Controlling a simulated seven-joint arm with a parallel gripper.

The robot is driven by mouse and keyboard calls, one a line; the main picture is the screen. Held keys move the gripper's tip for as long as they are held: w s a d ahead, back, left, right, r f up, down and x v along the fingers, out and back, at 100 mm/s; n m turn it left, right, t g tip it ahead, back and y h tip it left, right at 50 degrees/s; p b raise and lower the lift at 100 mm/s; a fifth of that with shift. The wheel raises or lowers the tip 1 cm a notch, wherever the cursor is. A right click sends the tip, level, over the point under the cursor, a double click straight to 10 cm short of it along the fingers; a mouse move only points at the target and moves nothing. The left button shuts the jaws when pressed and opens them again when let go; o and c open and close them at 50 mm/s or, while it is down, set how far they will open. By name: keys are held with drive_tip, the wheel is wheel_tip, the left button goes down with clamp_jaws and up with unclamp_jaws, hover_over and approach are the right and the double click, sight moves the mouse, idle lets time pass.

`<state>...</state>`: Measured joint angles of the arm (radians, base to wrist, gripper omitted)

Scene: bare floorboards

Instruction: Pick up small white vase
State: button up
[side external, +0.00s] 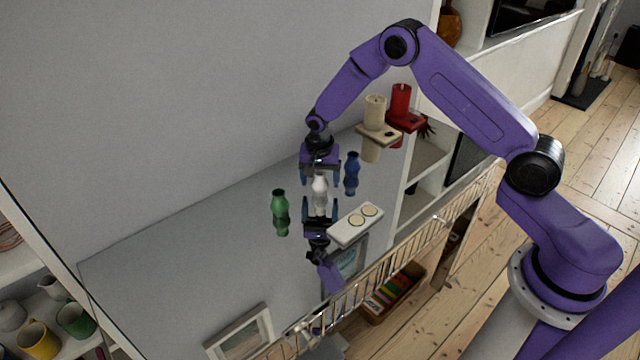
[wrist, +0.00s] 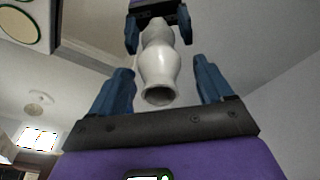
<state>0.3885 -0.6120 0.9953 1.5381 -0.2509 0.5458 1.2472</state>
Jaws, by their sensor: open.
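The small white vase (side external: 320,186) stands upright on the glossy grey cabinet top (side external: 180,262), with its reflection below it. My gripper (side external: 320,179) points down over the vase from above, its fingers apart on either side of the vase's upper part. In the wrist view the white vase (wrist: 158,72) shows its dark round mouth toward the camera, between the two blue fingers of my gripper (wrist: 161,84). A gap shows on each side, so the fingers look clear of it. The mirrored gripper and vase show beyond it.
A blue vase (side external: 352,168) stands close to the right of my gripper. A green vase (side external: 279,203) stands to the left. A white tray with two round candles (side external: 354,225) lies in front. A cream candle (side external: 375,112) and a red candle (side external: 401,100) stand behind right.

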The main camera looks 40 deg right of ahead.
drive_tip(key=shift+f, duration=0.1)
drive_tip(key=c, duration=1.2)
drive_tip(key=shift+r, duration=0.45)
wheel_tip(320, 180, up, 2)
drive_tip(key=shift+r, duration=0.1)
drive_tip(key=s+r, duration=0.3)
drive_tip(key=s, duration=0.1)
drive_tip(key=s+r, duration=0.3)
drive_tip(key=s, duration=0.2)
drive_tip(key=s+r, duration=0.4)
drive_tip(key=s, duration=0.1)
drive_tip(key=shift+d, duration=0.3)
